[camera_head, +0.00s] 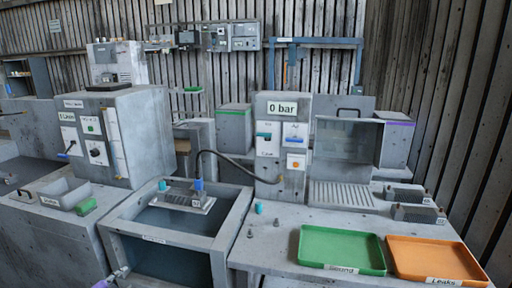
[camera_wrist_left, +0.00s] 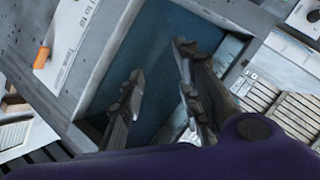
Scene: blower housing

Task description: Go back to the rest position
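My left gripper (camera_wrist_left: 158,62) shows in the left wrist view with its two dark fingers apart and nothing between them. Behind the fingers is the dark blue inside of a grey-rimmed tank. In the head view only a small bit of my left arm, purple and grey, shows at the bottom edge, by the front left of the water tank (camera_head: 231,222). My right gripper is in neither view. A grey part (camera_head: 187,201) with a blue fitting (camera_head: 198,184) sits at the tank's back, near the end of a black hose (camera_head: 222,156).
A green tray (camera_head: 341,248) and an orange tray (camera_head: 436,258) lie on the right bench. A "0 bar" panel box (camera_head: 282,140) stands behind the tank. Small grey parts (camera_head: 418,213) sit at the right.

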